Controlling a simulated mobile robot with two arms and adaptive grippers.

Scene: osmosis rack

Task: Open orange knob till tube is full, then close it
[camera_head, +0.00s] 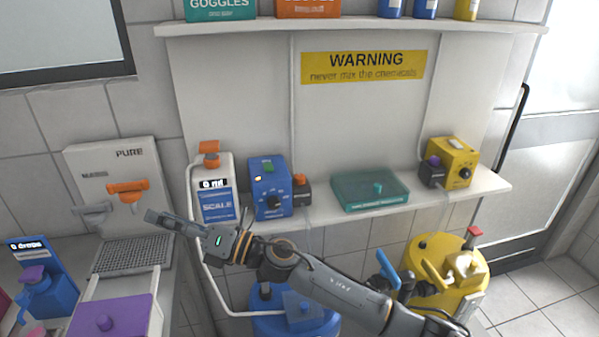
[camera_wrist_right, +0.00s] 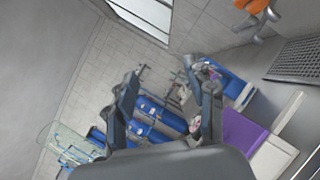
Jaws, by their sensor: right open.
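An orange knob (camera_head: 127,188) is on the white wall panel marked PURE at the left, beside a grey lever (camera_head: 92,209). It also shows at the top right of the right wrist view (camera_wrist_right: 254,7). Another orange knob (camera_head: 209,147) tops the white scale unit (camera_head: 216,205), and a third (camera_head: 302,180) sits by the blue device. My right gripper (camera_head: 162,219) is in front of the rack, below and right of the panel knob, apart from it. In the wrist view its fingers (camera_wrist_right: 160,78) are spread and empty. I cannot make out a tube being filled. My left gripper is not in view.
A grated tray (camera_head: 133,255) lies under the panel. A purple-topped box (camera_head: 108,317) and blue bottle (camera_head: 45,292) stand at lower left. The shelf holds a blue device (camera_head: 268,186), teal box (camera_head: 370,191) and yellow device (camera_head: 452,162). Yellow (camera_head: 440,270) and blue containers stand below.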

